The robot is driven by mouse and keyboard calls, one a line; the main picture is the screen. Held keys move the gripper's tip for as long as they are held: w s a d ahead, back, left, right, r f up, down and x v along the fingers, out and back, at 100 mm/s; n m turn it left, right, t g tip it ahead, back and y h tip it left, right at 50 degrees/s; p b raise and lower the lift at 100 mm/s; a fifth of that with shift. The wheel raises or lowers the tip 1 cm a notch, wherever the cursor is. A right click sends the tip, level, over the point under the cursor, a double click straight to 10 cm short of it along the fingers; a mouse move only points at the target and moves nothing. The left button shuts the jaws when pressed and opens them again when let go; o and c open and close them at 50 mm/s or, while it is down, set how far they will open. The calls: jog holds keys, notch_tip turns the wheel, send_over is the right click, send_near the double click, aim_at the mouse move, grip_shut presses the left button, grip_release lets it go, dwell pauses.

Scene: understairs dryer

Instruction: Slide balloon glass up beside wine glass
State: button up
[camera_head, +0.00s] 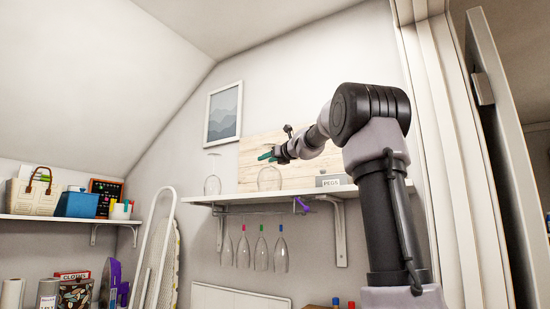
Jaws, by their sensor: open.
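A clear glass (212,184), apparently the wine glass, stands on the white wall shelf (250,198) with what looks like its foot at the top. A wider, rounder clear glass (269,180), apparently the balloon glass, stands to its right on the same shelf, with a gap between them. My gripper (266,156) has green fingers and points left, appearing just above the round glass's bowl. It is open, and I see nothing between the fingers. Whether it touches the glass's stem cannot be told at this size.
Several stemmed glasses (261,252) hang under the shelf. A box labelled PEGS (331,181) sits to the right. A wooden board (252,152) is behind the glasses. A picture (223,114) hangs above.

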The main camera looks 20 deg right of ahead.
jog(key=shift+x, duration=0.9)
jog(key=shift+c, duration=0.4)
grip_shut()
dwell(0.5)
jog(key=shift+w+a, duration=0.8)
jog(key=shift+w, duration=0.15)
jog(key=shift+w+a, duration=0.75)
jog(key=shift+w, duration=0.25)
jog(key=shift+w+a, duration=0.1)
jog(key=shift+w+a, duration=0.75)
jog(key=shift+w, duration=0.15)
jog(key=shift+w+a, duration=0.7)
jog(key=shift+w, duration=0.25)
jog(key=shift+a, duration=0.1)
